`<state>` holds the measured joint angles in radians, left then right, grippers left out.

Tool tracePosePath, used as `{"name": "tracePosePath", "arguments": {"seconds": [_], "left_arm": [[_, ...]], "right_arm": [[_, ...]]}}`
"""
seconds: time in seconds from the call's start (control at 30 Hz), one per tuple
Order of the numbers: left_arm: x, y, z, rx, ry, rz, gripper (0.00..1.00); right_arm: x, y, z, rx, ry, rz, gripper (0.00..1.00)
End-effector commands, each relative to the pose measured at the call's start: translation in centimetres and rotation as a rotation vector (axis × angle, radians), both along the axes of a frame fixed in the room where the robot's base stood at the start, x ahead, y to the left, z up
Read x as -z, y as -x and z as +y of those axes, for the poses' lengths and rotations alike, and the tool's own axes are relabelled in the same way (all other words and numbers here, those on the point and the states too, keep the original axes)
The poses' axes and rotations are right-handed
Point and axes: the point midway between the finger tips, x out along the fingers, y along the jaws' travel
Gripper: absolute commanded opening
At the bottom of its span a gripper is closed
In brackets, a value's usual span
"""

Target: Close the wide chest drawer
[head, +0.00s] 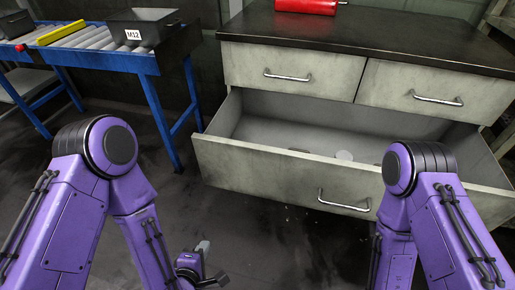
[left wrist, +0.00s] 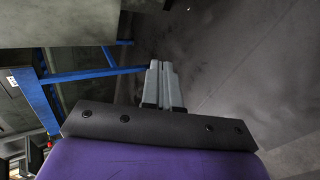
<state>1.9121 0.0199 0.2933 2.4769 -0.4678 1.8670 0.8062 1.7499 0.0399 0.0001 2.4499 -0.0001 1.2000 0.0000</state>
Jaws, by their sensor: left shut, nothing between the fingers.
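The wide chest drawer (head: 262,168) is pulled out below two smaller shut drawers in the head view. Its front is pale grey and worn, with a metal bar handle (head: 343,201) right of its middle. A pale round thing (head: 344,156) and small darker things lie inside. My left gripper (head: 203,246) is low, in front of and below the drawer front's left part, apart from it. In the left wrist view its two grey fingers (left wrist: 161,64) are together and empty. My right forearm covers part of the drawer front; the right gripper is out of sight.
The chest's dark top (head: 370,38) carries a red box (head: 306,6). A blue-framed roller conveyor (head: 152,65) stands left of the chest, with a grey bin (head: 146,27) marked M12 on it. Bare dark floor (head: 260,235) lies before the drawer.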

Motion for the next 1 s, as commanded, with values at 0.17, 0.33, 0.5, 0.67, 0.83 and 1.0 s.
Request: {"name": "tracePosePath", "arguments": {"seconds": [0.17,0.33,0.5,0.67,0.83,1.0], "left_arm": [[-13.5,-3.7,-7.6,-0.257,1.003,-0.23,0.0],[-17.9,-4.0,-9.3,-0.337,1.464,-0.219,0.0],[-17.4,-5.4,-9.6,-0.347,1.501,-0.224,0.0],[-18.4,-8.2,-10.2,-0.348,1.496,-0.222,0.0],[-18.2,-11.9,-11.0,-0.349,1.492,-0.221,0.0],[-18.1,-15.1,-11.9,-0.347,1.492,-0.22,0.0]], "right_arm": [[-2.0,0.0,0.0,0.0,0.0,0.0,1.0],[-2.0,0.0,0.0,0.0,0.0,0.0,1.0],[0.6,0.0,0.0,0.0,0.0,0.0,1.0],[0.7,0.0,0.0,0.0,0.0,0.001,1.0],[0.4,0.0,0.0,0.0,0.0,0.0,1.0],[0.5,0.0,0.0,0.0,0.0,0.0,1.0]]}}
